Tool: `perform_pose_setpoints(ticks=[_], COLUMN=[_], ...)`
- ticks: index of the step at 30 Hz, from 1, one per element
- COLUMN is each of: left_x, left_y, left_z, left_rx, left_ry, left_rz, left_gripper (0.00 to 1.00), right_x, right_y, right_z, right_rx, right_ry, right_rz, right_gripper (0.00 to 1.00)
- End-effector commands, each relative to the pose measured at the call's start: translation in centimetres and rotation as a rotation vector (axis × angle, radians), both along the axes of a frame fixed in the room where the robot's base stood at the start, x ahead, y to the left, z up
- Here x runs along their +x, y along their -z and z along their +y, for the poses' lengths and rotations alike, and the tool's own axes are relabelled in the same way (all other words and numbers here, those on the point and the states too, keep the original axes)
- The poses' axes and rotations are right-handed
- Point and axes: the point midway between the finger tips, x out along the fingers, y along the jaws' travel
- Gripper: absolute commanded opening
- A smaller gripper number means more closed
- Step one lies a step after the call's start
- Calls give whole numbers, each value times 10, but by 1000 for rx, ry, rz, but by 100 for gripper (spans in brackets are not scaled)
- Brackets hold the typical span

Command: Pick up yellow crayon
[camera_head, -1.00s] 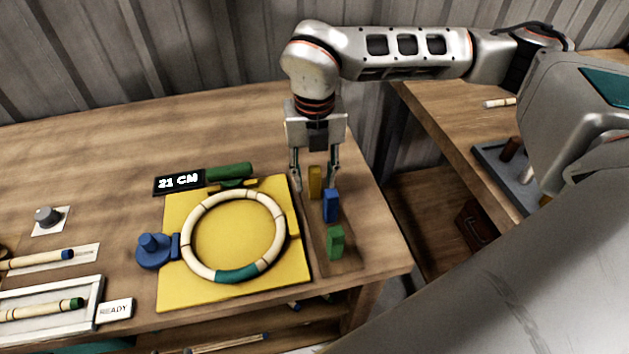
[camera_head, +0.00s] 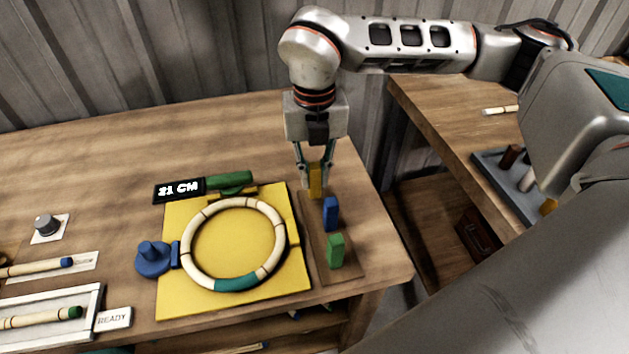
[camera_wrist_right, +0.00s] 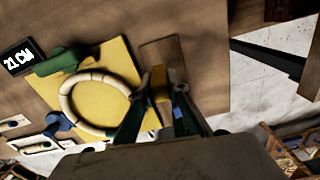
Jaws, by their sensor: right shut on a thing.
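The yellow crayon (camera_head: 315,180) is a short upright block at the back of a brown strip to the right of the yellow board. My right gripper (camera_head: 315,178) comes from above and is shut on it, with a finger on each side. In the right wrist view the yellow crayon (camera_wrist_right: 159,80) shows between the fingers of my right gripper (camera_wrist_right: 160,105). I cannot tell whether it is off the strip. A blue crayon (camera_head: 331,214) and a green crayon (camera_head: 336,250) stand in front of it on the strip. My left gripper is not in view.
A yellow board (camera_head: 175,300) with a rattan ring (camera_head: 277,215), a blue knob (camera_head: 152,258) and a green handle (camera_head: 232,181) lies to the left. A "21 CM" display (camera_head: 180,190) sits behind it. The table's right edge is close to the strip.

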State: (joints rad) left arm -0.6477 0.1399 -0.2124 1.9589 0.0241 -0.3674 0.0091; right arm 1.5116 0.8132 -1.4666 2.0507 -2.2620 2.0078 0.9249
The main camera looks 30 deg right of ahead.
Motion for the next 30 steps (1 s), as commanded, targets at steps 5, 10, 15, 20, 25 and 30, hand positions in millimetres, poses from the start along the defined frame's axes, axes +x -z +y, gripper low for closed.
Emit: perform_pose_setpoints(ticks=[5, 10, 15, 20, 25, 30], left_x=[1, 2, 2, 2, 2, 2], left_y=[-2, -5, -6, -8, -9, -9], left_z=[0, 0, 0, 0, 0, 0], left_rx=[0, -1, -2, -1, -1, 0], left_ry=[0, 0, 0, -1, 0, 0], left_rz=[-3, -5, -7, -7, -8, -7], left_gripper=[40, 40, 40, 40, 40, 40], right_x=[2, 1, 1, 1, 0, 0], right_y=[-40, -79, -115, -142, -160, -168], right_z=[0, 0, 0, 0, 0, 0], right_rx=[1, 0, 0, 0, 0, 0], right_ry=[1, 1, 2, 2, 1, 1], right_rz=[-7, -5, -5, -4, -2, -2], right_gripper=[0, 0, 0, 0, 0, 0])
